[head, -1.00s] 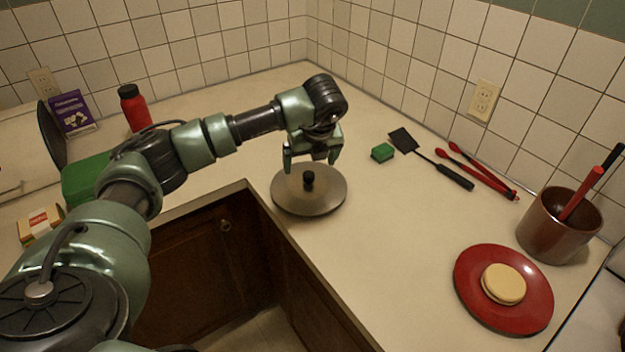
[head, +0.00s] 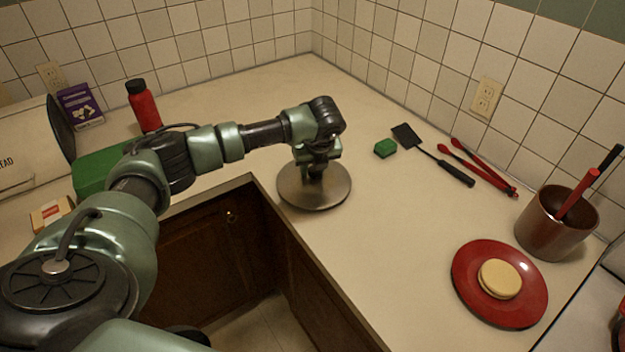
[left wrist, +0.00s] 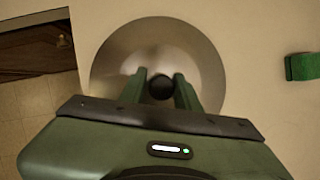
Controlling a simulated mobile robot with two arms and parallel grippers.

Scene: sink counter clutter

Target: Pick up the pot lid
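The pot lid (head: 293,192) is a round, shiny metal disc with a black knob, lying at the counter's inner corner. In the left wrist view the lid (left wrist: 115,70) lies below my gripper, with its black knob (left wrist: 161,88) between the two fingers. My left gripper (head: 316,174) is right over the lid's middle, pointing down. In the left wrist view its fingers (left wrist: 160,82) stand close on both sides of the knob and look closed on it. In the head view the knob is mostly hidden by the gripper. The lid shows no clear lift. My right gripper is not in view.
A green sponge (head: 385,148), a black spatula (head: 456,174) and red tongs (head: 485,170) lie to the right. A red plate (head: 467,292) and a brown pot (head: 545,232) stand farther right. A red bottle (head: 145,108) stands at the back left. The counter's front edge runs close by the lid.

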